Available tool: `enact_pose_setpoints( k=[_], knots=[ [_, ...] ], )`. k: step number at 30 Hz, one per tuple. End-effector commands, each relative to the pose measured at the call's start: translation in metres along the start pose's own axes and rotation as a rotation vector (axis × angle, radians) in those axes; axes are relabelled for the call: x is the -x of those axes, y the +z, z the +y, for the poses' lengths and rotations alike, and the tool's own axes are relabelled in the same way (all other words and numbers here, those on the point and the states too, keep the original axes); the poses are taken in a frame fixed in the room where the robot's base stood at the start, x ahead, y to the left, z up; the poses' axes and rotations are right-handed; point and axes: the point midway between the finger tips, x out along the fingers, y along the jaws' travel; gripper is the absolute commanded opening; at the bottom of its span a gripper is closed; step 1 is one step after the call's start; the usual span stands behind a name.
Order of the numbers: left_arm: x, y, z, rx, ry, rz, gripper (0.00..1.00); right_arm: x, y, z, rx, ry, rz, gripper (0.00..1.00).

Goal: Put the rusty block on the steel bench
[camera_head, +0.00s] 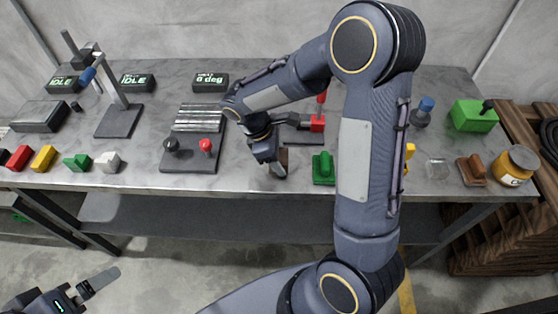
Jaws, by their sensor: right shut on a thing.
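My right gripper (277,170) is low over the front middle of the steel bench (240,184), pointing down. It is shut on a small rusty-brown piece, which I take to be the rusty block (284,156); the fingers hide most of it. I cannot tell whether the block touches the bench top. My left gripper (100,283) is at the lower left, in front of the bench and away from its top. The gap between its fingers is not clear.
A panel with red and black knobs (190,155) lies left of my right gripper, a green block (322,168) just right of it. A brown object (472,170) and an amber jar (513,166) stand at the right. Small coloured blocks (42,158) line the left front.

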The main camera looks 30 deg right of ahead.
Motion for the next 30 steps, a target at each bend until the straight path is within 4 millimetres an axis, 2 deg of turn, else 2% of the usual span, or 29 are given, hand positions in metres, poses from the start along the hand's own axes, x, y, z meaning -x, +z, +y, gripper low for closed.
enact_pose_setpoints(
  k=[4, 17, 18, 22, 30],
  knots=[
    [0.000, 0.000, 0.000, 0.000, 0.000, 0.000, 1.00, -0.017, -0.007, -0.002, 0.003, -0.002, -0.003, 0.11],
    [-0.003, 0.002, -0.001, 0.000, 0.000, 0.000, 1.00, -0.022, -0.009, -0.001, 0.001, 0.000, 0.000, 0.11],
    [-0.002, 0.001, -0.001, 0.000, 0.000, 0.000, 1.00, -0.022, -0.009, -0.002, 0.002, -0.001, 0.000, 0.58],
    [-0.002, 0.001, -0.001, 0.000, 0.000, 0.000, 1.00, -0.022, -0.009, -0.002, 0.002, -0.001, 0.000, 0.75],
    [-0.002, 0.001, -0.001, 0.000, 0.000, 0.000, 1.00, -0.021, -0.009, -0.002, 0.002, -0.001, 0.000, 0.76]
  ],
)
